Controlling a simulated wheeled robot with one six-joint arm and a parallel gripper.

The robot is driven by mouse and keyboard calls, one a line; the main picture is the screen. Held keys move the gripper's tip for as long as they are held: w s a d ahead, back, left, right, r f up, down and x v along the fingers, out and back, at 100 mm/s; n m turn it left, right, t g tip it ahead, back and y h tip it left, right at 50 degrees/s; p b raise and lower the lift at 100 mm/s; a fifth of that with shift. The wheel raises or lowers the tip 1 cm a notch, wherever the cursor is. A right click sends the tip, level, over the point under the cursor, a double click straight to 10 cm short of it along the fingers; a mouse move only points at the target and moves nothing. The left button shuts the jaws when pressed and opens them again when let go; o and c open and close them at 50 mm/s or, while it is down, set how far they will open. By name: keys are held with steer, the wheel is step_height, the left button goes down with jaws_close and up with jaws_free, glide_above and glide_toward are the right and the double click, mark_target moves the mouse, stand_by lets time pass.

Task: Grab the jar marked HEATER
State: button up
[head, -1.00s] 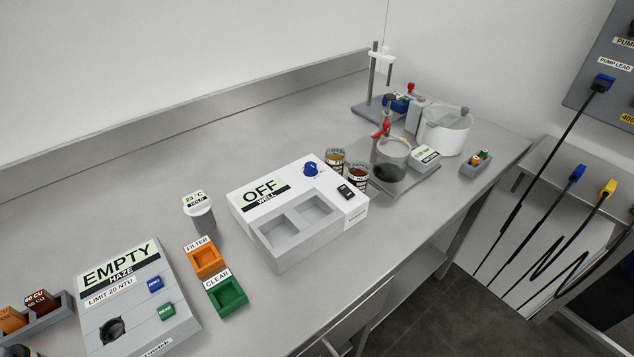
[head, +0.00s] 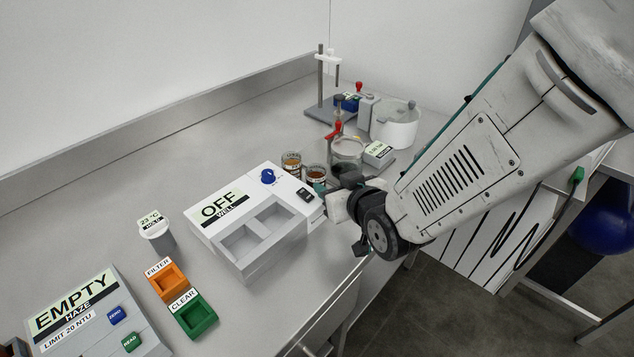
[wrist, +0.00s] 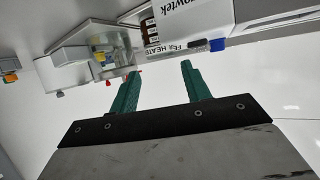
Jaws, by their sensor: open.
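Two small glass jars with brown contents and pale label bands stand side by side behind the right end of the white OFF box: one at the back (head: 292,163) and one in front (head: 316,176). Their lettering is too small to read in the head view. In the wrist view, a white label (wrist: 172,49) partly reads "HEATE", beside brown contents (wrist: 151,30), ahead of the fingers. My gripper (wrist: 159,70) is open, its two green fingers apart with nothing between them. In the head view it is near the front jar, partly hidden by my wrist.
The white OFF WELL box (head: 250,222) stands left of my gripper. A glass vessel (head: 348,150) and a white pot (head: 393,124) stand behind it, with a clamp stand (head: 321,85) farther back. Orange (head: 166,280) and green (head: 195,315) trays lie at front left.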

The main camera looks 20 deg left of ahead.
mark_target(313, 170)
steer(key=x, duration=0.7)
steer(key=shift+w+a, duration=0.2)
steer(key=shift+w, duration=0.15)
steer(key=shift+r, duration=0.1)
steer(key=c, duration=0.7)
